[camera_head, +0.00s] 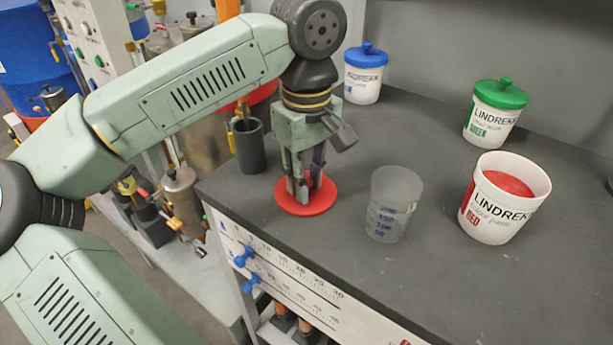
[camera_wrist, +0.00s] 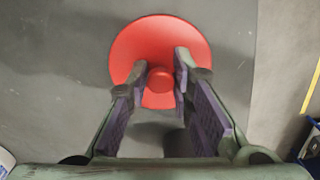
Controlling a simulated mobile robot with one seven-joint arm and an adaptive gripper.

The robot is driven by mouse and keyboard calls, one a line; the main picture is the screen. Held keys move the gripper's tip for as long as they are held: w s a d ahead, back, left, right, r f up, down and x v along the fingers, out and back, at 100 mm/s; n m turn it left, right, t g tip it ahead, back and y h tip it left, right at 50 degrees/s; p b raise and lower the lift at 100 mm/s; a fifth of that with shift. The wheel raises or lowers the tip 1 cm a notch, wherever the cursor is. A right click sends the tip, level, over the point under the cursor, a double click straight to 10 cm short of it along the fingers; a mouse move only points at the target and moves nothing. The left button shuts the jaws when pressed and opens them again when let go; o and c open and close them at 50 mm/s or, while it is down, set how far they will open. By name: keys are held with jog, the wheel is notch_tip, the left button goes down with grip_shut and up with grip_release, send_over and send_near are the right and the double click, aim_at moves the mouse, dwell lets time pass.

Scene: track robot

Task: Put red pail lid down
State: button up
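The red pail lid (camera_head: 305,196) is a flat round disc, level at the bench surface near its front-left edge; I cannot tell whether it fully rests there. My gripper (camera_head: 303,190) points straight down over it. In the wrist view my gripper (camera_wrist: 160,75) has its fingertips on both sides of the lid's round knob (camera_wrist: 160,80), with no clear gap, and the red lid (camera_wrist: 155,40) spreads out beyond them. The red pail (camera_head: 490,215) is white with a LINDREK RED label. It stands uncovered to the right, red paste inside.
A clear measuring cup (camera_head: 393,205) stands between the lid and the red pail. A dark grey cup (camera_head: 249,145) stands left of my gripper. White pails with a blue lid (camera_head: 366,56) and a green lid (camera_head: 501,94) stand behind. The bench (camera_head: 420,140) is clear between them.

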jog(key=shift+o, duration=1.3)
notch_tip(320, 180, up, 12)
jog(key=shift+r, duration=0.15)
